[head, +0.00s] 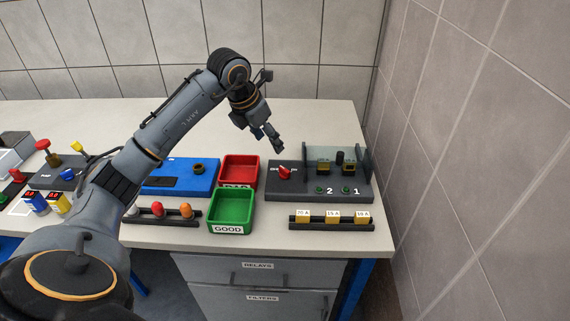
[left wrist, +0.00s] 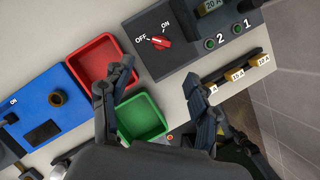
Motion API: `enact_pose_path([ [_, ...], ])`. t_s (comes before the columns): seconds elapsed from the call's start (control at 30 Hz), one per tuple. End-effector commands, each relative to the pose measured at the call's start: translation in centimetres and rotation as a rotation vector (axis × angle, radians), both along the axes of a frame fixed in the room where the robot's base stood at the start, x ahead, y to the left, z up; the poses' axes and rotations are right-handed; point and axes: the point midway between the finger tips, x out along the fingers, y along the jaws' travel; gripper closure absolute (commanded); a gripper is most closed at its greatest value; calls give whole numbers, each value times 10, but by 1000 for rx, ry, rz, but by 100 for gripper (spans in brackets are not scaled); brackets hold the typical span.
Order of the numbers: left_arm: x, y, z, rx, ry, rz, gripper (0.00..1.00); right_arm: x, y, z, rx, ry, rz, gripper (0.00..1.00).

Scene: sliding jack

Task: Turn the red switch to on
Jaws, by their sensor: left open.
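The red switch (head: 285,172) sits on the left part of a dark grey panel box (head: 318,195) at the right of the table. The left wrist view also shows the red switch (left wrist: 160,42), with OFF printed to its left and ON above it to the right. I cannot tell for certain which label its handle points at. My left gripper (head: 272,139) is open and empty, above and behind the switch in the head view, apart from it. In the left wrist view its two fingers (left wrist: 162,86) are spread below the switch. My right gripper is not in view.
A red bin (head: 240,160) and a green bin (head: 232,192) stand left of the panel. Fuses labelled in amps sit on a rack (head: 331,226) in front. The table behind is clear.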

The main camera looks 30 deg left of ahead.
Motion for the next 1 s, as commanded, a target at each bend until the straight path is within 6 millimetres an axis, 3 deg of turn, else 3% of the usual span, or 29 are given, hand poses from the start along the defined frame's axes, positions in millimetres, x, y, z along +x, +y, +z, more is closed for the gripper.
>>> enact_pose_path([
  [0.6, 42, -13, -106, -7, 4, -3, 40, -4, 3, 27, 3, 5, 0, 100],
  [0.8, 48, -14, -121, -5, 1, -4, 40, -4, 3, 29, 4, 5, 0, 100],
  [1.0, 49, -14, -124, -4, 0, -5, 40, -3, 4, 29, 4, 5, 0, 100],
])
